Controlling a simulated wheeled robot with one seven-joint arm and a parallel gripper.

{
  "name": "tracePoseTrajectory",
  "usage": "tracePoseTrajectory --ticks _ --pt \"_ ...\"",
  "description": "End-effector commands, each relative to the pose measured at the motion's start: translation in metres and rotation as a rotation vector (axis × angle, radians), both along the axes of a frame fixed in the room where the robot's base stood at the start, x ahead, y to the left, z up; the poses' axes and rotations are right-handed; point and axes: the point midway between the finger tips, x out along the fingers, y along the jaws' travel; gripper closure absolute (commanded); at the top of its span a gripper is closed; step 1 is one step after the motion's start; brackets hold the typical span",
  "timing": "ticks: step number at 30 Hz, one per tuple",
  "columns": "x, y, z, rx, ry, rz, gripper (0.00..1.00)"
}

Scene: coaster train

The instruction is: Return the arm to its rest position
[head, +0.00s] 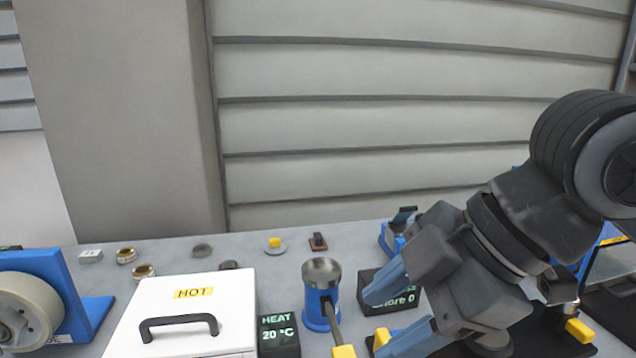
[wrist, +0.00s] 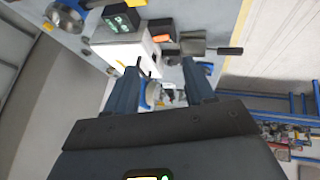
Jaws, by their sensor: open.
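My gripper (head: 388,312) is at the lower right of the head view, with its two blue fingers apart and nothing between them. It points down and to the left, in front of the right part of the bench. In the wrist view my gripper (wrist: 160,85) also shows its two fingers spread and empty, with the bench beyond them. My dark arm links come in from the right of the head view and hide part of the bench there.
A white box marked HOT (head: 183,318) stands on the grey bench (head: 225,246), beside a HEAT display (head: 279,337). A blue cylinder with a metal top (head: 321,290) and a black display (head: 388,290) stand near my fingers. A blue-framed roller (head: 40,300) is at left. Small pieces lie behind.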

Motion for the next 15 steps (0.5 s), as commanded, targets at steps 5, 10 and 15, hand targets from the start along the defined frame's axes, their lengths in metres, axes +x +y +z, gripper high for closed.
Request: tracePoseTrajectory --ticks 5,10,15 --pt "0.004 0.053 0.025 0.316 -0.032 -0.052 0.46" --pt "0.011 0.081 0.051 0.596 -0.045 -0.138 0.46" --pt "0.019 0.092 0.069 0.851 -0.04 -0.254 0.46"
